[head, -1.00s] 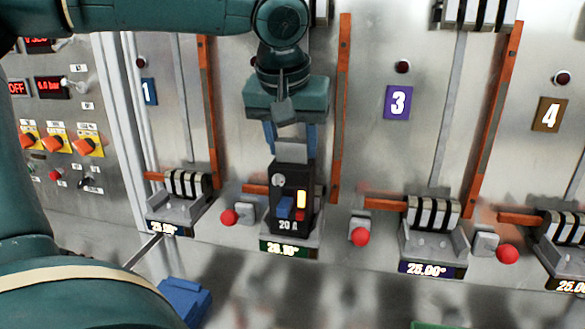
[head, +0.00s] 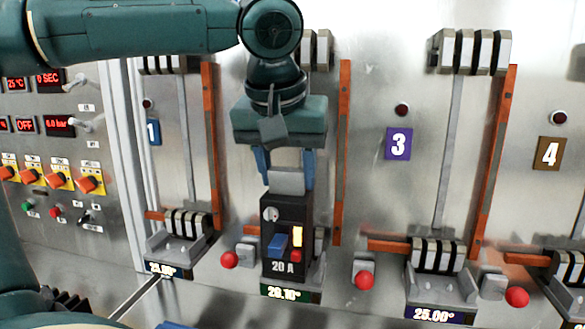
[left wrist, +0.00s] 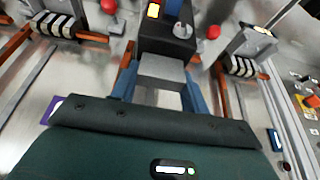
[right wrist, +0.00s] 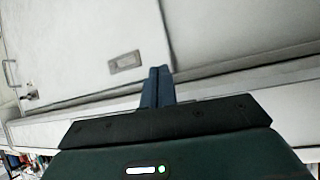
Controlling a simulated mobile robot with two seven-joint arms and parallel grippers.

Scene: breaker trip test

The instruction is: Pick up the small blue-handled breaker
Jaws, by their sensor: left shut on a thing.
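The small breaker (head: 268,245) is a black upright block with a blue handle, a lit yellow window, a red button and a "20 A" mark. It stands in the second bay, above a green-edged display (head: 291,293). My left gripper (head: 287,176) comes from above, its blue fingers shut on the grey top part of the breaker. In the left wrist view the breaker (left wrist: 165,42) shows between and beyond the fingers (left wrist: 160,90). Whether its base touches the bay cannot be told. My right gripper (right wrist: 158,88) is shut and empty, before a pale panel.
Striped terminal blocks stand in the bays either side, left (head: 185,224) and right (head: 438,256). Red knobs (head: 229,260) and (head: 364,281) flank the breaker. Orange vertical bars (head: 344,150) line the bay. A control panel (head: 60,150) is at the far left.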

